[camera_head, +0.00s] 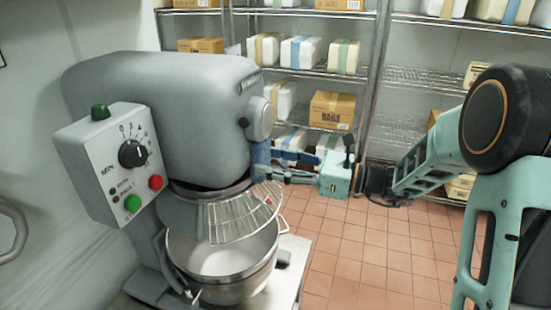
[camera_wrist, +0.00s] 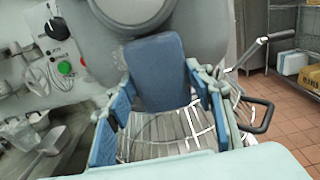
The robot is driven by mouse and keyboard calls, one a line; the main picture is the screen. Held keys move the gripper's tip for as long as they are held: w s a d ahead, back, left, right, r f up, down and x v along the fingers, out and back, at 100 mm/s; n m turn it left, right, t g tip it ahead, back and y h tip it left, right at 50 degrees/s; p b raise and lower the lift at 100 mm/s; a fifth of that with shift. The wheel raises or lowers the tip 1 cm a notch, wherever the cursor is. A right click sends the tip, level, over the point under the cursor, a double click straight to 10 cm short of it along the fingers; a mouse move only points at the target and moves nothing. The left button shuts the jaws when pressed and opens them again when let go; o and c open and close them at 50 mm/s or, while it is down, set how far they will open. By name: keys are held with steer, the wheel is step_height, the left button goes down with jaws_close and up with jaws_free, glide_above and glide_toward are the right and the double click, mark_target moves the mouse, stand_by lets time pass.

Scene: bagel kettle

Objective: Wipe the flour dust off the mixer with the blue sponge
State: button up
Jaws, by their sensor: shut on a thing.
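The grey mixer (camera_head: 175,100) stands at the left in the head view, its head over a steel bowl (camera_head: 222,262) with a wire guard (camera_head: 243,213). My gripper (camera_head: 270,160) reaches in from the right at the front lower part of the mixer head. It is shut on the blue sponge (camera_wrist: 158,72), which sticks out between the fingers toward the mixer (camera_wrist: 200,42) in the wrist view. In the head view the sponge (camera_head: 261,153) is a small blue patch against the mixer's edge. I cannot tell if it touches. I cannot make out distinct flour dust.
A control box (camera_head: 112,165) with a dial and buttons juts from the mixer's left. Wire shelves (camera_head: 400,75) with boxes and bags line the back. The tiled floor (camera_head: 370,255) is clear at the right. A metal scoop (camera_wrist: 45,148) lies at lower left in the wrist view.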

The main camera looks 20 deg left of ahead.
steer(key=shift+s+a, duration=0.2)
steer(key=shift+s, duration=2)
steer(key=w+p, duration=0.1)
steer(key=w, duration=0.7)
steer(key=shift+w+d+p, duration=0.25)
steer(key=shift+d+p, duration=0.05)
steer(key=shift+d, duration=0.05)
steer(key=d+p, duration=0.1)
steer(key=d, duration=0.7)
steer(key=shift+s, duration=0.3)
